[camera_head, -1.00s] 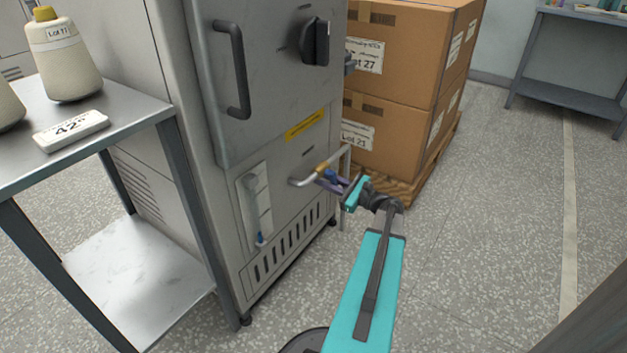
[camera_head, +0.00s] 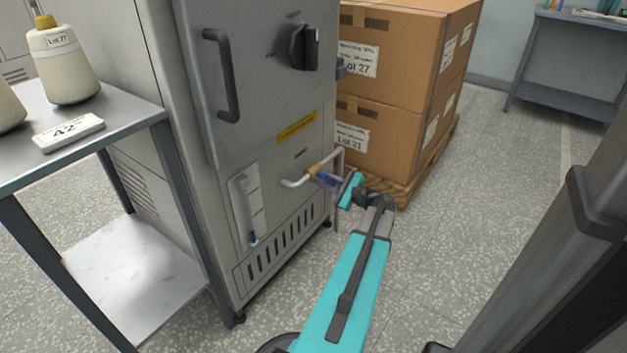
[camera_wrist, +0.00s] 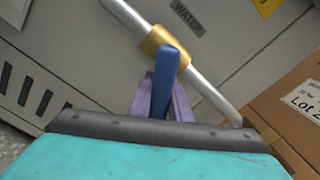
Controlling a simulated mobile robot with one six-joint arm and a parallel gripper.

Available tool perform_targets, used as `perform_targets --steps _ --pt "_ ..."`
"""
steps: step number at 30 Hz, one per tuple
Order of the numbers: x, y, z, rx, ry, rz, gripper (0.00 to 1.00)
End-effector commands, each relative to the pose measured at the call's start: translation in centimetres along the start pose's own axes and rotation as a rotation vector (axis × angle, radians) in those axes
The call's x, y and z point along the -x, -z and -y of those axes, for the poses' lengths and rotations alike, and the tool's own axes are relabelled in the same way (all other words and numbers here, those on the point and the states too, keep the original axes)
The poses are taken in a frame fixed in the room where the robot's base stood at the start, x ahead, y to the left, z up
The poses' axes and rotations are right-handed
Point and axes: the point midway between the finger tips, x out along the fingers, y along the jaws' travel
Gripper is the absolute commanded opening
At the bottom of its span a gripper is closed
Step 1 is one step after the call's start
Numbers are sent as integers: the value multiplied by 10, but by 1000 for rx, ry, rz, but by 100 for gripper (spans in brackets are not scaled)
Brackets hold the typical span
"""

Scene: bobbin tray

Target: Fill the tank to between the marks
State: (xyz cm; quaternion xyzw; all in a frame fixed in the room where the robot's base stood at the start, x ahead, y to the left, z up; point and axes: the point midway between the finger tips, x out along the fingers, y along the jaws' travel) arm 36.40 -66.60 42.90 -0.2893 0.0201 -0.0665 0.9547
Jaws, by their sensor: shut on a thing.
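The grey machine cabinet carries a narrow upright sight gauge (camera_head: 247,208) on its lower front, with blue at its bottom end. To its right a bent metal water pipe (camera_head: 295,183) with a brass valve body (camera_head: 315,170) sticks out. My gripper (camera_head: 326,180) is at the valve, its purple fingers shut on the blue valve lever. In the wrist view the blue lever (camera_wrist: 164,82) stands between the purple fingers, just below the brass collar (camera_wrist: 165,47). A "WATER" label (camera_wrist: 187,17) is on the panel behind. The gauge marks are too small to read.
Stacked cardboard boxes (camera_head: 400,130) stand on a wooden pallet right of the cabinet, close to my gripper. A metal table (camera_head: 110,110) with yarn cones (camera_head: 68,75) and a "42" block (camera_head: 68,133) stands left. Open floor lies front right.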

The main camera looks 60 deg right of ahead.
Motion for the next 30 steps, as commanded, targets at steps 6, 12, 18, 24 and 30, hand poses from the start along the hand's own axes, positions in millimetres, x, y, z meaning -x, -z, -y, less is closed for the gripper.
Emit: perform_targets --steps 6,12,18,24,30 --pt "6 2 1 11 -2 -1 0" --pt "9 3 3 11 2 -3 0" --pt "10 4 5 10 6 -6 36" --pt "10 5 7 9 9 -7 36" --pt "14 4 7 8 11 -8 36"
